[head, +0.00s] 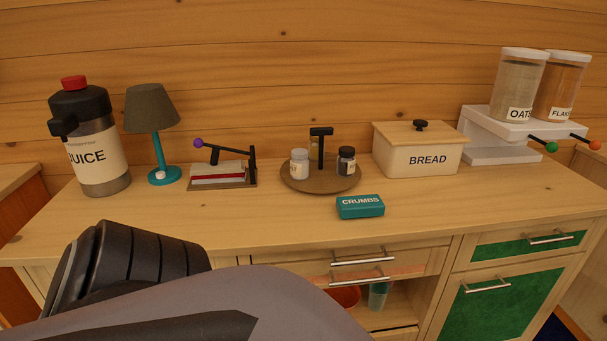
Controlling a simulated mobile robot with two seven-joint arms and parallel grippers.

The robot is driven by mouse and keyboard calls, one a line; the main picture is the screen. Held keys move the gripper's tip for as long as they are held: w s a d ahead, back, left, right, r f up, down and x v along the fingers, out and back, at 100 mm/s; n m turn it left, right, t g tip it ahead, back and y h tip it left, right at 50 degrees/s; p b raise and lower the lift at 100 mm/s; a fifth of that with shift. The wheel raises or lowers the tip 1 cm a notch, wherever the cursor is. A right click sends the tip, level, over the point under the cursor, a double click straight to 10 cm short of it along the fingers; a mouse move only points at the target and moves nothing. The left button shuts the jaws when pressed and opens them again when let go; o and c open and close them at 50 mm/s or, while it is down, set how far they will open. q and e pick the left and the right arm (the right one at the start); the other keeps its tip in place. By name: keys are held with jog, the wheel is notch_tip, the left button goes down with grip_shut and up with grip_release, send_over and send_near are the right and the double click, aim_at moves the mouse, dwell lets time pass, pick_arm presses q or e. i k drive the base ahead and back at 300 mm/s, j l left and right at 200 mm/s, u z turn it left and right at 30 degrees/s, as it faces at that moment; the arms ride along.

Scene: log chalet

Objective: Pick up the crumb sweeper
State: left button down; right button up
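The crumb sweeper (360,207) is a small teal block with a white top edge lettered CRUMBS. It lies on the wooden counter (270,222), near the front edge and right of the middle. Nothing touches it. My arm shows large and dark in the lower left, in front of the counter, and hides part of the counter's front. Neither gripper's fingers show in the head view.
A bread box (417,150) stands behind right. Left are a juice dispenser (92,150), a lamp (152,110) and a lever device (222,174). Counter right of the sweeper is clear.

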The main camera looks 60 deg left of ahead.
aim_at(348, 207)
jog(key=u, duration=1.6)
jog(key=i+l+z, duration=0.3)
jog(key=i+l, duration=0.3)
